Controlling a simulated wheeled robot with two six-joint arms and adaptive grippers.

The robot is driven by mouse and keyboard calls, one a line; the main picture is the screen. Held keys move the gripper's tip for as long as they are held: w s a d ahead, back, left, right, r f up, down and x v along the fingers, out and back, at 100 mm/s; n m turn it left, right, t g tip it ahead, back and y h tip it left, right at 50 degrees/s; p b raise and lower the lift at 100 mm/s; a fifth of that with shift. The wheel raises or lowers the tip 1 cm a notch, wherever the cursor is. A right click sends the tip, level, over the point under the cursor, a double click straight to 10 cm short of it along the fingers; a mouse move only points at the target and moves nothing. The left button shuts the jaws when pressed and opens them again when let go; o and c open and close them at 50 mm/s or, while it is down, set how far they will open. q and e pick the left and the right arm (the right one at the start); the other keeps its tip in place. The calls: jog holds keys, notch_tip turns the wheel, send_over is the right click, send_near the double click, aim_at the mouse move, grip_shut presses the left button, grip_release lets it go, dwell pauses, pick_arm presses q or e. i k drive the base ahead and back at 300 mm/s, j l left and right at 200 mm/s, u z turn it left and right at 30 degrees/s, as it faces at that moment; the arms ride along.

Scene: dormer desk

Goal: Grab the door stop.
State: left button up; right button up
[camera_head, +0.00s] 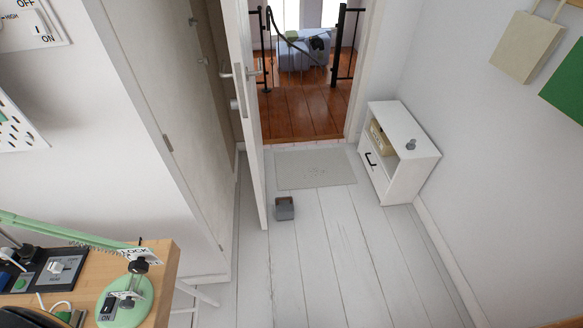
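Neither of my grippers shows in the head view.
A wooden desk (168,275) with a green lamp (125,303) stands at the lower left. A white cabinet (408,170) stands right of the doorway. A pale mat (315,169) lies before the threshold. The floor right of the door stop is clear.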

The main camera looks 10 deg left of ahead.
aim_at(284, 205)
jog(key=i+l+z, duration=0.25)
jog(key=i, duration=0.35)
jog(key=i+z, duration=0.3)
jog(key=i, duration=0.25)
jog(key=i+j+z, duration=0.25)
jog(key=i, duration=0.35)
jog(key=i+j+z, duration=0.1)
jog(key=i+z, duration=0.2)
jog(key=i, duration=0.25)
jog(key=i+u, duration=0.1)
jog(key=u, duration=2.3)
